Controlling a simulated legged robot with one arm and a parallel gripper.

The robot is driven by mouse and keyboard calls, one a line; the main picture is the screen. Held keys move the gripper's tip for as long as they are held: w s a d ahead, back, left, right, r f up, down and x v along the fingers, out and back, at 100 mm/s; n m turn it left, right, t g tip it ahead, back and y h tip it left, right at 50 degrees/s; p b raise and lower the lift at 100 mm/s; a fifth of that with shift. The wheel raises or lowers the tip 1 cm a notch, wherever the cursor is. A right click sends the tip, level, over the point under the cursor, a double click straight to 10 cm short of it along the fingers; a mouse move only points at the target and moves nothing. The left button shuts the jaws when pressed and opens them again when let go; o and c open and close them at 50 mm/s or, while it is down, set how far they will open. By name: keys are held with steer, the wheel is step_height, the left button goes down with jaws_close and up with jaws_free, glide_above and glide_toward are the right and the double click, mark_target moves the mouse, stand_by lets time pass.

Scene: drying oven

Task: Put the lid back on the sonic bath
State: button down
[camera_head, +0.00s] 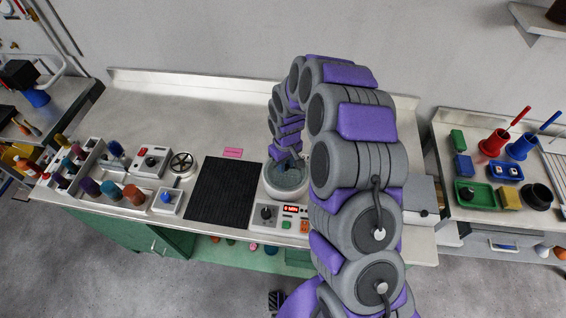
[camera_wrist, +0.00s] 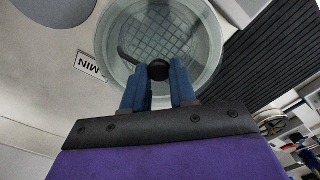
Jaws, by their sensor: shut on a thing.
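The sonic bath (camera_head: 287,193) is a white round tub with a grey-blue inside, at the middle of the bench in the head view. In the wrist view, a clear round lid (camera_wrist: 116,45) with a dark knob lies over the bath opening, and a basket grid shows through it. My gripper (camera_wrist: 158,77) is shut on the lid's dark knob, with a blue finger on each side. In the head view my gripper (camera_head: 288,154) is directly over the bath, and my arm hides part of its right side. I cannot tell whether the lid touches the rim.
A black ribbed mat (camera_head: 222,192) lies left of the bath. A control panel (camera_head: 277,216) with a knob and red display is in front. Racks of coloured bottles (camera_head: 108,188) stand farther left. The back left bench is clear.

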steer(key=c, duration=0.8)
jaws_free()
steer(key=shift+a, duration=0.1)
steer(key=o, duration=0.5)
steer(key=shift+c, duration=0.2)
steer(key=shift+r, duration=0.1)
steer(key=shift+r+p, duration=1)
steer(key=shift+r, duration=2.45)
steer(key=shift+c, duration=0.5)
